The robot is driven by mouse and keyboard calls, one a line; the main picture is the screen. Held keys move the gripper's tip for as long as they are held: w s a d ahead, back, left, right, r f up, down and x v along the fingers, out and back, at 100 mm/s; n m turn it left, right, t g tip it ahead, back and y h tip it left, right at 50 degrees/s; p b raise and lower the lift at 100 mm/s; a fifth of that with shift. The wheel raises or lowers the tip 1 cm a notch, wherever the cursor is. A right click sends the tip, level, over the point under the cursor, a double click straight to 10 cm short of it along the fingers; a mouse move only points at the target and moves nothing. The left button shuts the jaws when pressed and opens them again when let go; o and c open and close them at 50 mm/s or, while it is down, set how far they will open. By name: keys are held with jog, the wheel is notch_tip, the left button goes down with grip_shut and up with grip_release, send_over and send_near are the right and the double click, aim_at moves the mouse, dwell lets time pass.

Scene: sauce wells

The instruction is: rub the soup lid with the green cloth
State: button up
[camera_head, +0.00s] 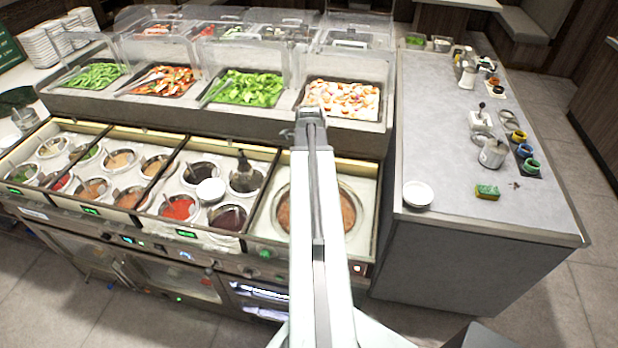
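My arm reaches out from the bottom centre, and my gripper (310,122) is at its far end, in front of the front wall of the salad bar. I cannot see whether its fingers are open or shut. A large round soup well (349,210) with orange-brown contents is partly hidden behind my arm. I cannot make out a lid on it. On the right counter a small round green item (532,166) sits in a row with a blue one (525,150) and a yellow one (519,136). They may be rolled cloths, but are too small to tell.
The grey right counter (440,130) holds a yellow-green sponge (487,192), a metal canister (492,154) and a stack of white bowls (418,194). Sauce wells (179,208) fill the left. Salad trays (247,88) under clear guards stand behind. The counter's front-left part is mostly clear.

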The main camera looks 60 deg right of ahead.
notch_tip(320, 180, up, 3)
jog(key=p, duration=0.3)
jog(key=shift+r, duration=0.1)
